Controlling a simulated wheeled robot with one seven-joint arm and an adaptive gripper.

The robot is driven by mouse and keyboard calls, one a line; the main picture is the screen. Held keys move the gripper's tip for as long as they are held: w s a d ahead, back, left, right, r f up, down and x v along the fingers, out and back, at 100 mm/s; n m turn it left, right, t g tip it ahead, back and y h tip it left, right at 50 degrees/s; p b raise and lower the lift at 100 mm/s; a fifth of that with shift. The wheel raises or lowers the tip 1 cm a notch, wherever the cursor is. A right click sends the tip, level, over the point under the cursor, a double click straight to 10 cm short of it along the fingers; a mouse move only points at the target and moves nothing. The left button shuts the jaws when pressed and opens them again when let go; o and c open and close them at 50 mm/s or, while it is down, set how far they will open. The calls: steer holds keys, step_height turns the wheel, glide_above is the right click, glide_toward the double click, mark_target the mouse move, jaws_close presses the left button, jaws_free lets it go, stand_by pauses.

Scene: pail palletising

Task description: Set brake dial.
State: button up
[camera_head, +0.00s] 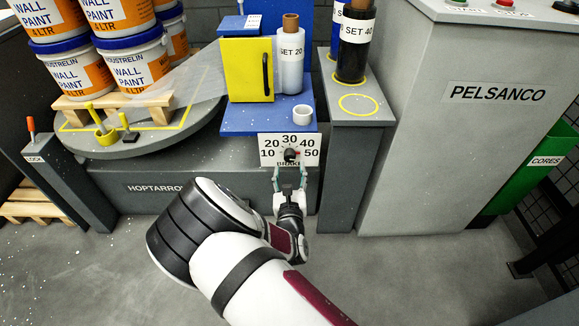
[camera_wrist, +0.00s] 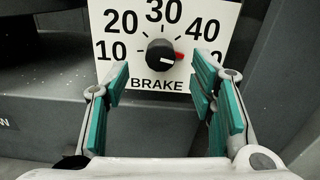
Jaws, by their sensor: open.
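The brake dial (camera_head: 290,154) is a round black knob on a white plate (camera_head: 272,142) marked 10 to 50 with the word BRAKE below. In the wrist view the dial (camera_wrist: 161,53) has a white line and a red mark, both on its right side and slightly downward, toward the 50. The 50 is partly hidden there by a finger. My gripper (camera_head: 289,174) is open in front of the dial. In the wrist view its green-padded fingers (camera_wrist: 160,76) stand left and right of the dial, apparently without touching it.
Above the plate is a blue shelf (camera_head: 240,122) with a yellow box (camera_head: 247,72), a white roll labelled SET 20 (camera_head: 290,65) and a white ring (camera_head: 303,114). Paint pails (camera_head: 135,62) stand on a pallet at left. A grey PELSANCO cabinet (camera_head: 450,150) stands at right.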

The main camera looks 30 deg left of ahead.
mark_target(290, 158)
steer(key=shift+b+x, duration=0.85)
steer(key=shift+x, duration=1.55)
steer(key=shift+d, duration=0.1)
steer(key=c, duration=1.2)
